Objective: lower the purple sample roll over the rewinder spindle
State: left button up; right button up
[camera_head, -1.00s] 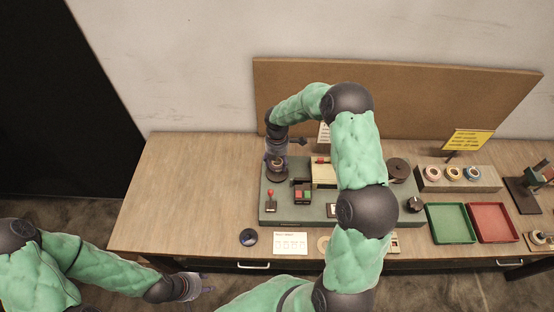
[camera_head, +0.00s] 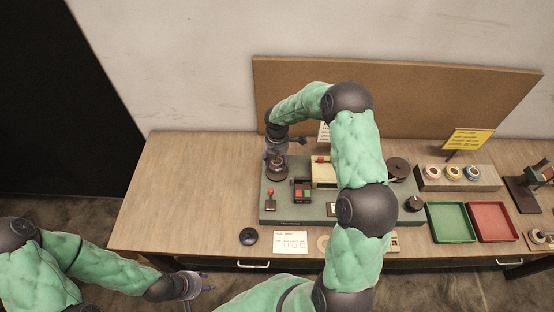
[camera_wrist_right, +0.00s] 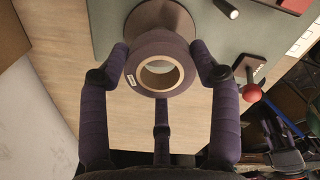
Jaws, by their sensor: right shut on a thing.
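The purple sample roll (camera_wrist_right: 160,66), with a pale core ring and a small white label, is between the fingers of my right gripper (camera_wrist_right: 162,72), which is shut on it. Through its open core I see a light surface and no spindle. A dark brown round flange (camera_wrist_right: 163,14), apparently the rewinder's, is behind the roll and partly covered by it. In the head view my right gripper (camera_head: 277,150) and the roll (camera_head: 277,161) are above this dark round base (camera_head: 276,174); the spindle itself is hidden. My left gripper (camera_head: 206,283) looks open and empty, in front of the table.
The grey-green machine base (camera_head: 290,217) carries a red-knobbed lever (camera_head: 270,196), a red and green button box (camera_head: 302,190) and a dark disc (camera_head: 398,168). Several rolls sit on a rack (camera_head: 487,184) at right, behind green (camera_head: 450,222) and red (camera_head: 493,222) trays. The table's left side is clear.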

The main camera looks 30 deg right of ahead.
jog(key=shift+f+b, duration=0.8)
jog(key=shift+f, duration=0.45)
dwell(0.7)
jog(key=shift+f, duration=0.3)
jog(key=shift+f+b, duration=0.6)
jog(key=shift+f, duration=0.1)
jog(key=o, duration=1.1)
jog(key=shift+o, duration=1.1)
jog(key=shift+r, duration=0.2)
